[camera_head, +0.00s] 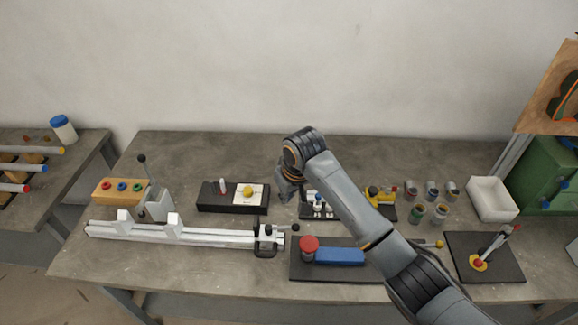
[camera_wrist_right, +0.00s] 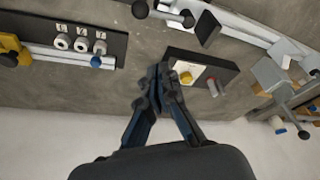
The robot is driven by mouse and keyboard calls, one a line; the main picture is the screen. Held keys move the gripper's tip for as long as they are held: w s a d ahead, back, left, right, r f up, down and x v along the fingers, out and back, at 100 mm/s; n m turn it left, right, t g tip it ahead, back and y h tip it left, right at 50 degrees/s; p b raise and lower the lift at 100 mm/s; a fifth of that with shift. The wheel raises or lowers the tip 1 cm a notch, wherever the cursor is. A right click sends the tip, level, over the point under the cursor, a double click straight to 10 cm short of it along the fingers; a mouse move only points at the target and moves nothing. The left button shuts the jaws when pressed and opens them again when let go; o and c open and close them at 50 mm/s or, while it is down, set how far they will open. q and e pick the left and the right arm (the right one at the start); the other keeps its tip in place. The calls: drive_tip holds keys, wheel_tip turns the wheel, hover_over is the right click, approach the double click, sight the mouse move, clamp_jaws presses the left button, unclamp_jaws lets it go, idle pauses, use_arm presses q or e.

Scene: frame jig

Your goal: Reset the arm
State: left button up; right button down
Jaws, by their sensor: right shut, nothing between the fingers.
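My right arm comes in from the lower right in the head view and reaches over the middle of the bench (camera_head: 185,150). Its gripper (camera_head: 288,190) points down just right of a black box with a yellow knob (camera_head: 233,197). In the right wrist view the right gripper (camera_wrist_right: 160,72) has its fingertips together with nothing between them. The black box (camera_wrist_right: 203,72) shows just beyond the fingertips there. My left gripper is not in view.
A white rail fixture (camera_head: 190,233) lies along the front left. A dark plate with a blue block (camera_head: 340,256) is at the front middle. Several small cups (camera_head: 432,190), a white bin (camera_head: 492,198) and a lever plate (camera_head: 485,258) stand right. Bare bench lies behind the black box.

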drive_tip(key=s+d+f+m+y, duration=0.1)
drive_tip(key=s+d+f, duration=0.3)
drive_tip(key=s, duration=0.3)
drive_tip(key=s+d+f+m, duration=0.1)
drive_tip(key=s+d+f, duration=0.2)
drive_tip(key=s+f, duration=0.3)
drive_tip(key=s+d+r+m+h, duration=0.3)
drive_tip(key=s+d, duration=1.5)
drive_tip(key=s, duration=0.2)
wheel_tip(320, 180, down, 29)
drive_tip(key=s+b, duration=0.1)
drive_tip(key=b, duration=0.2)
use_arm(q)
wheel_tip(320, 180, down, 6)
drive_tip(key=b, duration=0.3)
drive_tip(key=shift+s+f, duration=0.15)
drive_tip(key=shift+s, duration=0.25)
use_arm(e)
drive_tip(key=s+d+f+g, duration=0.2)
drive_tip(key=s+f, duration=1.5)
drive_tip(key=f, duration=0.3)
drive_tip(key=shift+d, duration=0.15)
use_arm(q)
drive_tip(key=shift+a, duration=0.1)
